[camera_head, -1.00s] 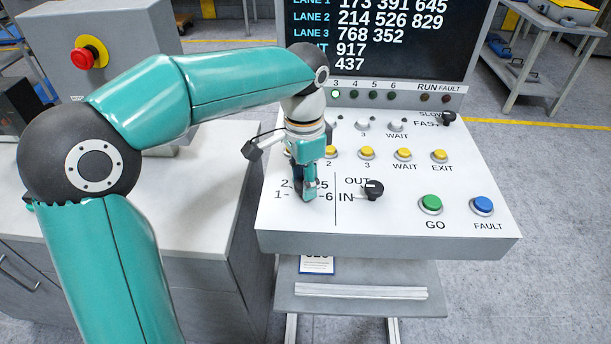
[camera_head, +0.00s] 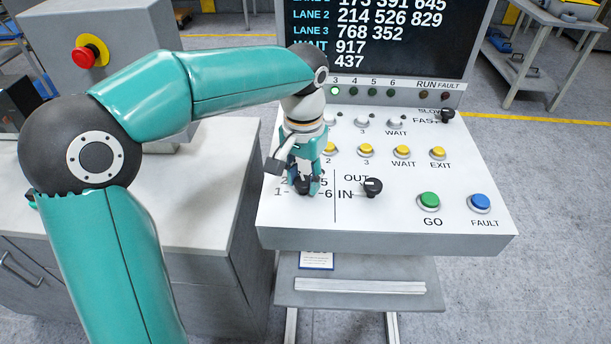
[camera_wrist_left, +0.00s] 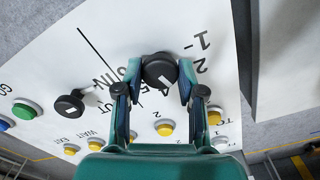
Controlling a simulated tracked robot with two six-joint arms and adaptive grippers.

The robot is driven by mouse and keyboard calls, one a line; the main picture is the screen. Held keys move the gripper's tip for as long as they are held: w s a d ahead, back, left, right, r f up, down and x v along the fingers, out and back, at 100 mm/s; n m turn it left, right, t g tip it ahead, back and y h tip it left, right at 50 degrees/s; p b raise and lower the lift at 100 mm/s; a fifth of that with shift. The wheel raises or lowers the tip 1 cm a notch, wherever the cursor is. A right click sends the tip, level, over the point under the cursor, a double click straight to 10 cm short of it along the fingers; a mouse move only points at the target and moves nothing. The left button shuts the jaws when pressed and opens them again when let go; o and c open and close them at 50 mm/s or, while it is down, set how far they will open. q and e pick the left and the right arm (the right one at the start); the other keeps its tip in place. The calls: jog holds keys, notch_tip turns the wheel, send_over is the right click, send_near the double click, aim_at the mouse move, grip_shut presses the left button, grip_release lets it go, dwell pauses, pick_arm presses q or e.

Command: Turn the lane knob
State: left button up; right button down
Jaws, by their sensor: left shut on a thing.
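The lane knob (camera_head: 303,187) is a black round knob on the white sloped panel, in a dial marked with numbers from 1 to 6. My left gripper (camera_head: 304,179) comes down on it from above, with one finger on each side. In the left wrist view the knob (camera_wrist_left: 159,70) sits between the two fingertips (camera_wrist_left: 160,74), and the gripper is shut on it. A white mark shows on the knob, but its exact setting is hard to read. The fingers hide some dial numbers. My right gripper is not in view.
Just right of the dial is a black IN/OUT knob (camera_head: 371,187). Yellow buttons (camera_head: 365,150) stand in a row behind. A green GO button (camera_head: 429,201) and a blue FAULT button (camera_head: 479,203) are at the right. A dark display (camera_head: 380,35) rises behind.

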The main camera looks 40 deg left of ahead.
aim_at(304, 180)
pick_arm(q)
jog(key=shift+w+r, duration=0.15)
jog(key=o, duration=0.9)
jog(key=shift+o, duration=1.2)
notch_tip(304, 180, up, 12)
jog(key=shift+f, duration=0.2)
